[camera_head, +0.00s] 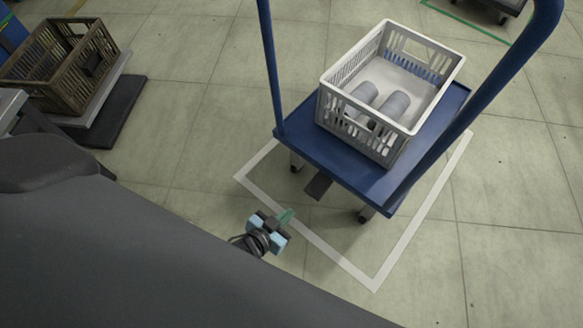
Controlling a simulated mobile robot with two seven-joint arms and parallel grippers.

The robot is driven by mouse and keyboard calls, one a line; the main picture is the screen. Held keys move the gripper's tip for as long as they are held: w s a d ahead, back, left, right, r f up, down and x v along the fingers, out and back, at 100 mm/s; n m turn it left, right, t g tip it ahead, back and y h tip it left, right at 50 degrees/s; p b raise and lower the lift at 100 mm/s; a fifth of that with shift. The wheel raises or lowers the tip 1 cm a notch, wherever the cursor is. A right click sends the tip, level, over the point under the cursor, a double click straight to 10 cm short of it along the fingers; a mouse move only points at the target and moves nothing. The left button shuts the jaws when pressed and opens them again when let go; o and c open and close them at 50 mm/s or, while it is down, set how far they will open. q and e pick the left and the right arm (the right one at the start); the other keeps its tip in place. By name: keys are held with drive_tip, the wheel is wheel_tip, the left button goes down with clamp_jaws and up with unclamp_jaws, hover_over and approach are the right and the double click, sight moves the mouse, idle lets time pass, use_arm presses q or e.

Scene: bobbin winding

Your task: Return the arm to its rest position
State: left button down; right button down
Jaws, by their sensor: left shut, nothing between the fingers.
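My left gripper (286,216) shows in the lower middle of the head view, with light blue sides and green fingertips. Its fingers are together and hold nothing. It appears over the floor near the left edge of the white floor marking, apart from the cart and the crate. Part of its arm is hidden behind my dark grey body in the foreground. My right gripper is not in view.
A blue cart (377,191) with tall handles stands inside a white floor outline (325,249). A white crate (447,82) on it holds grey bobbins (395,104). A brown crate (47,80) is at the upper left. Tiled floor lies clear between them.

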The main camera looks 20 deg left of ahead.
use_arm(q)
drive_tip(key=shift+s, duration=0.1)
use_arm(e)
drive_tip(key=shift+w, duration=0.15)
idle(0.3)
